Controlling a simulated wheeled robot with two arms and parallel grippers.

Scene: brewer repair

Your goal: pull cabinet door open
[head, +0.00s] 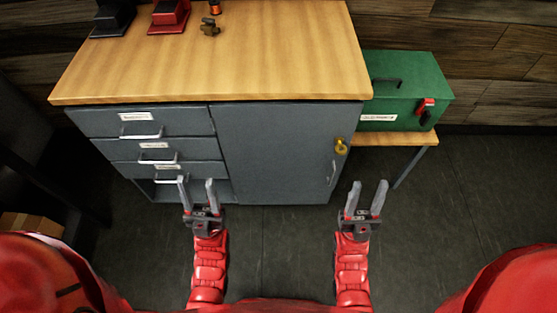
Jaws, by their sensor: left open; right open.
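The grey cabinet door (275,150) fills the right part of the workbench front and looks shut. A thin upright handle (333,172) is near its right edge. A brass padlock (341,146) hangs above the handle at the same edge; I cannot tell whether it is locked. My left gripper (197,193) is open and empty, in front of the lower drawers near the door's left edge. My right gripper (366,197) is open and empty, to the right of and below the handle in the picture, apart from it.
Labelled drawers with handles (142,133) are left of the door; the lowest seems partly open. The wooden worktop (215,60) holds a black item (113,17), a red item (169,16) and a small brass part (209,27). A green toolbox (405,85) stands on a side table (394,139). Dark floor (460,210) at right is clear.

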